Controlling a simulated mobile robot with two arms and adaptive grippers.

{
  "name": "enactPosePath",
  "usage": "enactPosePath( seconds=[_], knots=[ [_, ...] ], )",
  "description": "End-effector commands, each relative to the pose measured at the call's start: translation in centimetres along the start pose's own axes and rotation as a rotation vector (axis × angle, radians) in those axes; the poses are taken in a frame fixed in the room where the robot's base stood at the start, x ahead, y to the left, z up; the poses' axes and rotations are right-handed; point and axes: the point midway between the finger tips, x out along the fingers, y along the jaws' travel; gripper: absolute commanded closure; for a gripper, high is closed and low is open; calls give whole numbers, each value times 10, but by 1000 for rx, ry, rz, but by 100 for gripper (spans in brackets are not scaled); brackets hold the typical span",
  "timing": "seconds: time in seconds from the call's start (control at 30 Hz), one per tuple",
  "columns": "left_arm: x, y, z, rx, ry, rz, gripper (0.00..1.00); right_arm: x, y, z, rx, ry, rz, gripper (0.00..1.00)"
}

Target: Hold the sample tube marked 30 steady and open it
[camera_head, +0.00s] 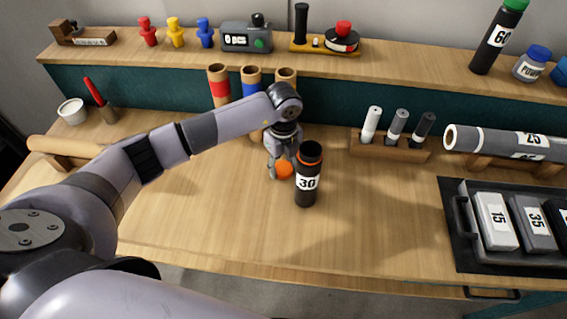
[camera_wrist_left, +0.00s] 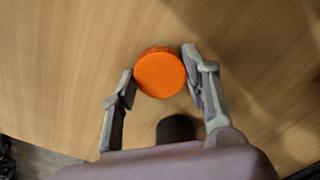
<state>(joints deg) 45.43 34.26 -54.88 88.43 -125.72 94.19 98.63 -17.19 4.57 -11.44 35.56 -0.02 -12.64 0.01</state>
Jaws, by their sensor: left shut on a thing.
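The black sample tube marked 30 (camera_head: 307,184) stands upright on the bench. Its dark top has an orange band just below it, and no orange cap sits on it. My left gripper (camera_head: 280,169) is just left of the tube. It is shut on an orange cap (camera_head: 285,170), which shows round between the two fingers in the left wrist view (camera_wrist_left: 160,74). The cap is apart from the tube top. My right gripper is not in view, and nothing is seen holding the tube.
A rack (camera_head: 390,146) with several small tubes and a large grey roll (camera_head: 505,141) stand to the right. A black tray (camera_head: 455,245) with marked blocks is at the front right. Colored-band tubes (camera_head: 218,88) stand behind my left arm. The front middle bench is clear.

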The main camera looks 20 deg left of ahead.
Motion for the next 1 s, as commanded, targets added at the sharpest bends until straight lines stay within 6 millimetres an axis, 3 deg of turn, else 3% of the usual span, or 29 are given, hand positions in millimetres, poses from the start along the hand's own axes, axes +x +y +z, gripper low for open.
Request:
enactPosePath(
  seconds=[0.33, 0.37, 0.63, 1.0],
  knots=[
    [4, -1, 0, 0, 0, -2, 91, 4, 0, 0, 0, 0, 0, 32],
    [3, -1, 0, 0, 0, -2, 56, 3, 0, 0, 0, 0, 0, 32],
    [3, -1, 0, 0, 0, -2, 38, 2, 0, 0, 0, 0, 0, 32],
    [-2, -1, 0, 0, 0, -2, 37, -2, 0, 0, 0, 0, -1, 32]
  ],
)
